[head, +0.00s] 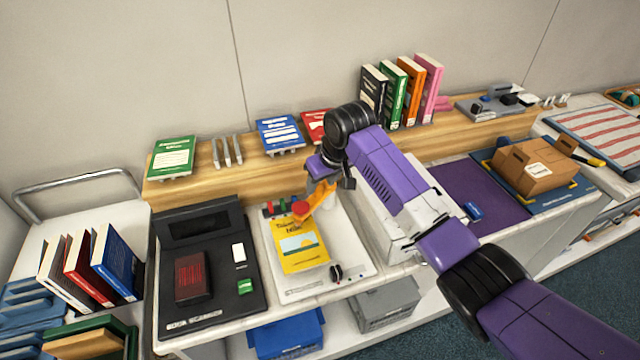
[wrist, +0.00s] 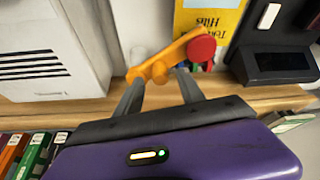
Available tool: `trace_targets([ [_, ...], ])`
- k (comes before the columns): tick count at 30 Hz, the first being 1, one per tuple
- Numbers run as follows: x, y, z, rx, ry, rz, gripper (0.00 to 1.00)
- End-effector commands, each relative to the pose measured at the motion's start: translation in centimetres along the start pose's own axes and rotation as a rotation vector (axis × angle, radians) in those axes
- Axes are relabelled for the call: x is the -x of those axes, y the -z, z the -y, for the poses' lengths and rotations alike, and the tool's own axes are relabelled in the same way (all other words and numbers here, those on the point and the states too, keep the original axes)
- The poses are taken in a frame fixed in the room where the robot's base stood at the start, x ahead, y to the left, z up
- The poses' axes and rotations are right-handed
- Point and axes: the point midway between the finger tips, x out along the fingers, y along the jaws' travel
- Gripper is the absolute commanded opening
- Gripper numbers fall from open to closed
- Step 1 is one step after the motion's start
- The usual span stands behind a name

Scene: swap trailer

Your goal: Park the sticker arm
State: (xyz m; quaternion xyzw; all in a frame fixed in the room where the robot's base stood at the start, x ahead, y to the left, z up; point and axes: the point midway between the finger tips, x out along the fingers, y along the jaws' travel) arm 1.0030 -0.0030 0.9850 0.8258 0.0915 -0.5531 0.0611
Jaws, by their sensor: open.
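The orange sticker arm (head: 322,198) has a red round pad (head: 300,208) at its free end. In the head view the pad is over the top of a yellow book (head: 300,250) on the white sticker station (head: 345,238). The arm also shows in the wrist view (wrist: 178,52), slanting from its round hub up to the red pad (wrist: 202,48). My gripper (head: 327,182) is above the rear of the station. In the wrist view my open fingers (wrist: 160,82) are on either side of the hub end; whether they touch it is unclear.
A black book scanner (head: 210,225) stands left of the station. A white boxy machine (wrist: 50,50) is close beside my gripper in the wrist view. Books stand on the wooden shelf (head: 245,165) behind. A purple mat (head: 475,190) lies right.

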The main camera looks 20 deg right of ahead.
Motion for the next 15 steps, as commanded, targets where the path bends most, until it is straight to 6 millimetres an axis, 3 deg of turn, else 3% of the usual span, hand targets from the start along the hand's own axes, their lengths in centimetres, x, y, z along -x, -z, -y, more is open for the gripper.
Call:
trace_targets([
  [6,-1.8,0.0,0.0,0.001,0.0,0.0,0.46],
  [15,-2.1,0.1,0.0,0.001,0.0,-0.003,0.46],
])
